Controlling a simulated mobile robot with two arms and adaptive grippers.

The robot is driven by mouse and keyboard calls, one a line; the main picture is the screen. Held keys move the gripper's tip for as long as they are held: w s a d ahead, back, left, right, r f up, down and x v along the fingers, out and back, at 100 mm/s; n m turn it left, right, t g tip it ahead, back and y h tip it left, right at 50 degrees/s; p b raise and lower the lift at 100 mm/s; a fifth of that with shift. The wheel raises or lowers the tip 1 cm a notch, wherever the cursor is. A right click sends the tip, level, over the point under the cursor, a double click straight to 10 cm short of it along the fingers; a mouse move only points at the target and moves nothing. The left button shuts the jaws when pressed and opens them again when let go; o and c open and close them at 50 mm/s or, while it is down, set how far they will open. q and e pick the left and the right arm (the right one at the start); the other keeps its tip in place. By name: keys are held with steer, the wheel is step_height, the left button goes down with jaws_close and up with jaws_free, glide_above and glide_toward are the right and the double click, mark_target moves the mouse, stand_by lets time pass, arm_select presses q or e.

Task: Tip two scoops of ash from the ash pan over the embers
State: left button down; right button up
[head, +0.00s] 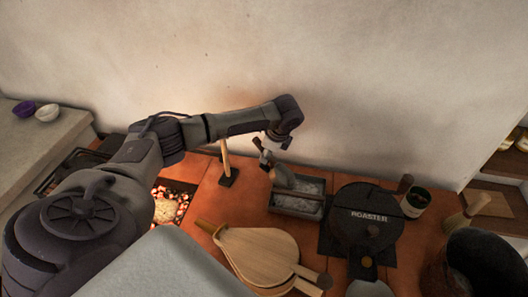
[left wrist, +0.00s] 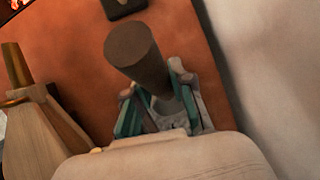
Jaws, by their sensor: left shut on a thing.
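My left gripper (head: 266,157) is shut on the brown handle of the scoop, above the left end of the ash pan. In the left wrist view the thick handle (left wrist: 134,52) stands up between the teal-lined fingers (left wrist: 160,108). The scoop's grey metal part (head: 283,177) reaches down into the ash pan (head: 297,211), a grey rectangular tray with pale ash in it. I cannot tell how much ash is on the scoop. The embers (head: 168,206), red and pale lumps, lie in an opening left of the pan, partly hidden by my arm. My right gripper is not in view.
A wooden bellows (head: 256,252) lies in front of the pan. A black roaster (head: 368,211) stands to its right, with a green-rimmed cup (head: 415,201) beyond. A wooden-handled tool (head: 226,163) stands upright between embers and pan. A wall closes the back.

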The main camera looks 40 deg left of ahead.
arm_select(q)
steer(key=shift+w+d+p, duration=0.2)
steer(key=shift+d+p, duration=0.1)
steer(key=shift+p, duration=0.15)
steer(key=shift+w+d+f+p, duration=0.15)
steer(key=shift+w+d, duration=0.25)
steer(key=shift+d, duration=0.4)
steer(key=shift+w+d+r+p, duration=0.1)
steer(key=shift+w+d+p, duration=0.2)
steer(key=shift+d, duration=0.45)
steer(key=shift+w+d+f+p, duration=0.15)
steer(key=shift+w+d, duration=0.3)
steer(key=shift+d, duration=0.35)
steer(key=shift+r, duration=0.1)
step_height(320, 180, up, 15)
steer(key=t+h+p, duration=0.3)
steer(key=h+p, duration=0.4)
steer(key=p, duration=0.5)
steer(key=shift+n+t+h, duration=0.3)
steer(key=shift+n, duration=0.1)
steer(key=shift+d, duration=0.1)
